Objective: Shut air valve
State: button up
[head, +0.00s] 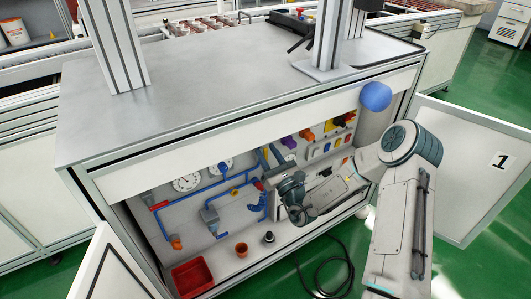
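Blue air piping (185,199) runs across the back panel of the open cabinet, with two round white gauges, one of them a larger gauge (187,182) at the left. A small yellow fitting (233,191) and a small red part (258,185) sit on the piping. I cannot tell for sure which is the air valve's handle. My gripper (272,203) reaches into the cabinet from the right, close beside the red part and the right end of the piping. Its fingers are small and partly hidden by my wrist, so contact and opening cannot be made out.
A red bin (192,277), an orange pot (241,249) and a small dark knob-like object (269,237) are on the cabinet floor. Colored connectors (306,135) are on the right panel. Open doors (487,170) flank the cabinet. A black hose (322,272) lies in front.

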jog(key=shift+x, duration=0.8)
grip_shut()
